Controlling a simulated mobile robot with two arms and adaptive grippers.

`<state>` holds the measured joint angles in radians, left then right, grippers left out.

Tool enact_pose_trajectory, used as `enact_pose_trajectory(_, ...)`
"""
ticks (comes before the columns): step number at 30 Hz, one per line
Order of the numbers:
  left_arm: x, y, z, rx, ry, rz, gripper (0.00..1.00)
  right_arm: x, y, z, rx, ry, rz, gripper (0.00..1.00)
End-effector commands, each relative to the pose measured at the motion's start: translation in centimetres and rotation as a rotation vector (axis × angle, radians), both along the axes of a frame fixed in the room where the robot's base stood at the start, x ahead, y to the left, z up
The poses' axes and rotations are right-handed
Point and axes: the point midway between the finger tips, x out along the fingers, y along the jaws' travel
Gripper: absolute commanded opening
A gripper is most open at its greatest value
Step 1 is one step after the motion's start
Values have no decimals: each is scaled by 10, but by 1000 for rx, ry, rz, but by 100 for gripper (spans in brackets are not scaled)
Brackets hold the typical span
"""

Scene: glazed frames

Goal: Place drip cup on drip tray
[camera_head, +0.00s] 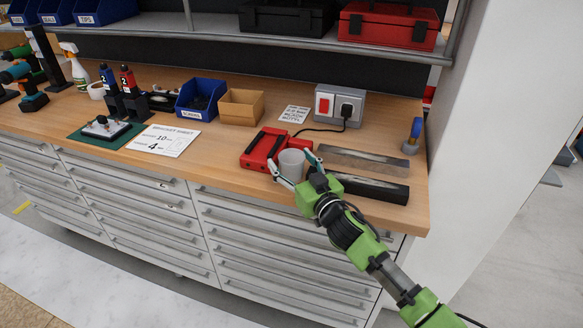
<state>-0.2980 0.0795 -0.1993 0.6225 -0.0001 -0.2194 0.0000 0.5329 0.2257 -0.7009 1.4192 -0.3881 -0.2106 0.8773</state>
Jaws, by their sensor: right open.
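A light grey cup (291,164), which looks like the drip cup, stands upright near the front edge of the wooden workbench. It is close to a red device (262,148). My right gripper (296,168) is open, with one finger on each side of the cup. I cannot tell whether the fingers touch it. No part is clearly recognisable as the drip tray. A flat metal-grey strip (352,161) and a long dark block (371,189) lie to the right of the cup. My left gripper is not in view.
A grey socket box (338,106) with a black plug and cable stands behind. A blue bin (201,99) and a tan box (241,107) are to the left, with a printed sheet (164,141). Bare bench (216,158) lies left of the red device.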

Motion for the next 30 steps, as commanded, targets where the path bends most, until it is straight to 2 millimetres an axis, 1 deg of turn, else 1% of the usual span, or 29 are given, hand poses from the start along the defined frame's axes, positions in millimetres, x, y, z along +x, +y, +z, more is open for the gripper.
enact_pose_trajectory(3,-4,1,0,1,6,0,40,3,1,0,0,0,0,65)
enact_pose_trajectory(8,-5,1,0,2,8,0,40,2,1,0,0,0,0,65)
enact_pose_trajectory(9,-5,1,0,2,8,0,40,2,1,0,0,0,0,60)
enact_pose_trajectory(11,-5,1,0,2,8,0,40,2,1,0,0,0,0,44)
enact_pose_trajectory(12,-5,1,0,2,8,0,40,2,1,0,0,0,0,34)
enact_pose_trajectory(13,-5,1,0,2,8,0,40,2,1,0,0,0,0,30)
enact_pose_trajectory(16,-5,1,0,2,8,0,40,2,1,0,0,1,0,30)
enact_pose_trajectory(17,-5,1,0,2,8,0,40,2,1,0,0,0,0,27)
enact_pose_trajectory(23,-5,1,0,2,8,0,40,2,1,0,-1,0,0,27)
enact_pose_trajectory(26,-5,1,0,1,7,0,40,2,1,4,-1,-2,-1,27)
enact_pose_trajectory(30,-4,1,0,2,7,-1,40,2,1,16,0,-4,1,27)
